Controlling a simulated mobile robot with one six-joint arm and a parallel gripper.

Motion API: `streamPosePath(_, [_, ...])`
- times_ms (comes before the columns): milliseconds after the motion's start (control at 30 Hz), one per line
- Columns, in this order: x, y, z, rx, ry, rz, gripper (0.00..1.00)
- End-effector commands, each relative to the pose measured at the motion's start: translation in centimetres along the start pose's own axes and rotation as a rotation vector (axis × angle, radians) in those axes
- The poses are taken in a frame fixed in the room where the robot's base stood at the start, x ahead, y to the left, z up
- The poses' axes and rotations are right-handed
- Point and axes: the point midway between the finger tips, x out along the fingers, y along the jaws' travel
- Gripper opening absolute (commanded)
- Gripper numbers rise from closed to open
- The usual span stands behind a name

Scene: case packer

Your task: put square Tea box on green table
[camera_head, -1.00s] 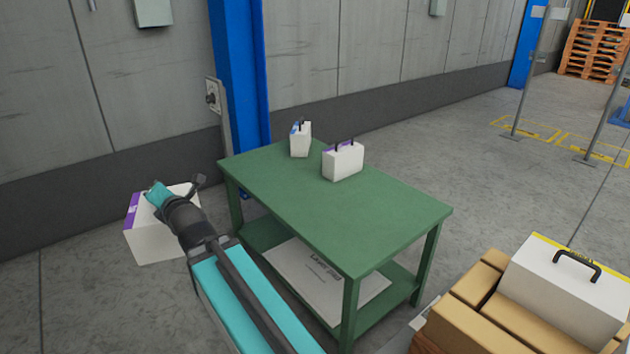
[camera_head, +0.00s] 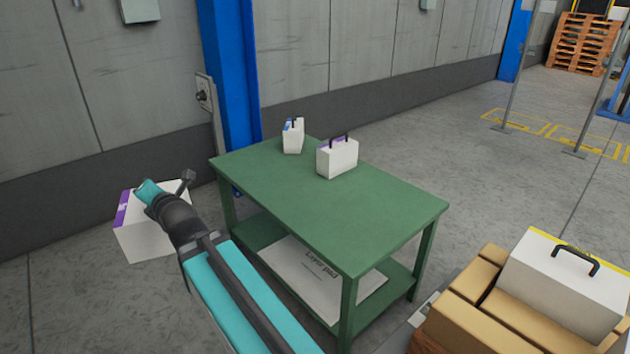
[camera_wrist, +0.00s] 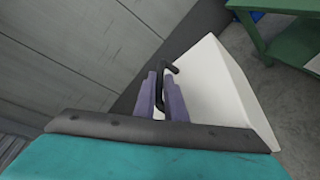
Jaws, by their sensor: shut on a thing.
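A large white box (camera_head: 145,240) with a purple band hangs at the left in the head view, partly hidden behind my arm. In the wrist view the white box (camera_wrist: 225,95) shows with its black handle between the fingers of my gripper (camera_wrist: 160,95). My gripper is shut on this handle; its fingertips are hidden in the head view. No lettering on the box is readable. The green table (camera_head: 330,225) stands to the right of the held box, and the box is apart from it. A corner of the green table (camera_wrist: 282,42) shows in the wrist view.
Two smaller handled boxes, one blue-topped (camera_head: 293,138) and one purple-topped (camera_head: 338,160), stand at the table's back. The front tabletop is clear. A yellow-banded white box (camera_head: 565,285) sits on brown cartons (camera_head: 475,315) at right. A blue column (camera_head: 228,80) stands behind the table.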

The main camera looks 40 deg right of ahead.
Motion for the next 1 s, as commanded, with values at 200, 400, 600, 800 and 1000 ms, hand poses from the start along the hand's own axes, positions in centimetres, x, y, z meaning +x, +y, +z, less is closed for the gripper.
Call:
streamPosePath(200, [0.1, -1.4, 2.2, 0.008, -0.039, -0.016, 0.00])
streamPosePath(400, [0.0, -4.5, 6.0, 0.024, -0.105, -0.059, 0.00])
streamPosePath(600, [-0.5, -8.2, 10.7, 0.045, -0.188, -0.109, 0.00])
streamPosePath(800, [-1.5, -12.0, 15.2, 0.066, -0.269, -0.160, 0.00])
streamPosePath(1000, [-2.9, -15.8, 19.7, 0.088, -0.351, -0.210, 0.00])
